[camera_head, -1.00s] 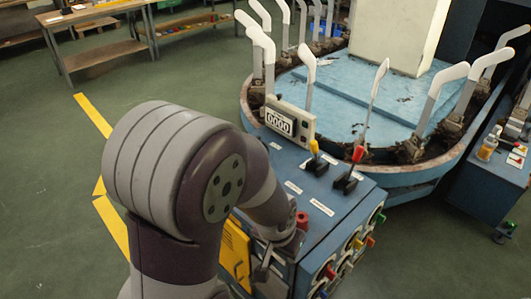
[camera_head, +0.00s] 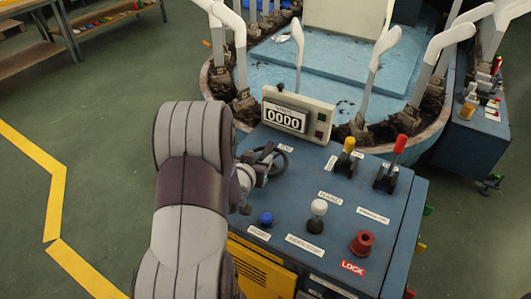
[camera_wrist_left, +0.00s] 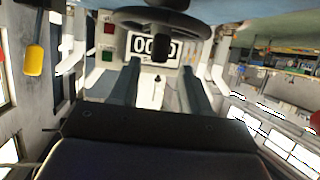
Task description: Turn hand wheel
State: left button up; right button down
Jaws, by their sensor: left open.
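The hand wheel (camera_head: 286,160) is a dark ring on the blue control console (camera_head: 335,190), just below the counter. My left gripper (camera_head: 268,157) is at the left side of the wheel, and my wrist hides part of that side. In the left wrist view the wheel (camera_wrist_left: 190,20) crosses the top, with its dark hub in front of the counter display. The open fingers of my left gripper (camera_wrist_left: 158,75) show there below the wheel, with a clear gap between them. I cannot tell whether a finger touches the rim. My right gripper is not in view.
The counter (camera_head: 287,119) reads 0000. A yellow-knobbed lever (camera_head: 347,150), a red-knobbed lever (camera_head: 399,145), a white-knobbed lever (camera_head: 318,208), a blue button (camera_head: 266,218) and a red knob (camera_head: 362,243) stand on the console. White sock forms (camera_head: 379,55) ring the blue machine behind.

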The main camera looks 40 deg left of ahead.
aim_at(264, 154)
pick_arm(q)
jog(key=x, duration=0.6)
jog(key=shift+w+f, duration=0.1)
jog(key=shift+w, duration=0.25)
jog(key=shift+d, duration=0.1)
jog(key=shift+c, duration=0.3)
grip_shut()
